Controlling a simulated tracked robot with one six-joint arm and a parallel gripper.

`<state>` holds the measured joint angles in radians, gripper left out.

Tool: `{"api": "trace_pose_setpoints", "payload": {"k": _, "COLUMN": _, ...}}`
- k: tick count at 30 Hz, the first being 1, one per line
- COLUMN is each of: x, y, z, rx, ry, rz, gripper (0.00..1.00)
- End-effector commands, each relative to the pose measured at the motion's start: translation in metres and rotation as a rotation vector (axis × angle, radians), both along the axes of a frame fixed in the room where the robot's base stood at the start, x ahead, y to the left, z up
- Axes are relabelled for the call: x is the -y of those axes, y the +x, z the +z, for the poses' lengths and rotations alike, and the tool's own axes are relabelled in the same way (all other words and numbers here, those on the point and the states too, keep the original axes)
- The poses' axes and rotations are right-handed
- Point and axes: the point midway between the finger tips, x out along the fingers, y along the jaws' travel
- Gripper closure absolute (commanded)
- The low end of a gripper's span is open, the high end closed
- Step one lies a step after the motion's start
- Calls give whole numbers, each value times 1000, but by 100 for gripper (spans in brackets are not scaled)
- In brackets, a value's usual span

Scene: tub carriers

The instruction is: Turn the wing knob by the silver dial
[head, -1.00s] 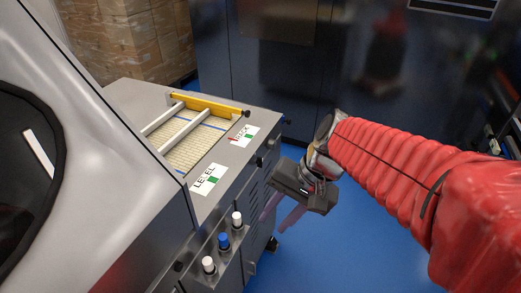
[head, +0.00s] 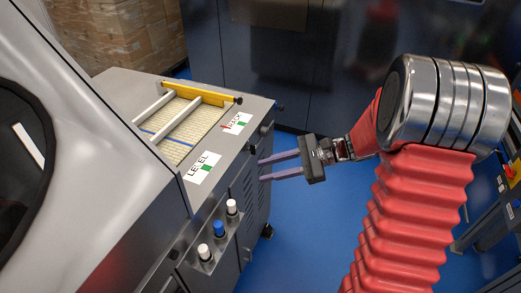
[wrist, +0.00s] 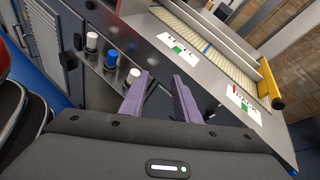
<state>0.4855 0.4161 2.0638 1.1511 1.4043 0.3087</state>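My gripper (head: 261,169) is open and empty, its two purple fingers pointing left at the side of the grey machine (head: 228,175). It also shows in the wrist view (wrist: 162,76), fingers apart with nothing between them. Small dark knobs sit on the machine's upper side edge: one (head: 264,130) below the label with a red mark, another (head: 253,148) nearer the LEVEL label. In the wrist view a dark knob (wrist: 211,108) lies just right of the right finger. The knobs' wing shape is too small to tell. I cannot make out a silver dial.
Two white-capped posts and a blue-capped post (head: 219,228) stand on a low ledge of the machine. A yellow bar (head: 200,93) crosses its top. Blue floor (head: 310,235) is clear right of it. A dark cabinet (head: 300,70) stands behind.

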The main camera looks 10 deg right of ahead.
Motion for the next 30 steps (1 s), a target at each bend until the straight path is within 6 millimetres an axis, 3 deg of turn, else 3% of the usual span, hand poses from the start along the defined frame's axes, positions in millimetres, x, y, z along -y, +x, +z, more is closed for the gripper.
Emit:
{"api": "trace_pose_setpoints", "payload": {"k": 9, "x": 58, "y": 48, "z": -37, "rx": -101, "ry": 281, "rz": -244, "gripper": 71}}
{"api": "trace_pose_setpoints", "payload": {"k": 16, "x": 101, "y": 70, "z": -63, "rx": -137, "ry": 446, "rz": -391, "gripper": 71}}
{"api": "trace_pose_setpoints", "payload": {"k": 21, "x": 114, "y": 75, "z": -71, "rx": -145, "ry": 494, "rz": -433, "gripper": 71}}
{"api": "trace_pose_setpoints", "payload": {"k": 30, "x": 115, "y": 75, "z": -71, "rx": -144, "ry": 496, "rz": -436, "gripper": 71}}
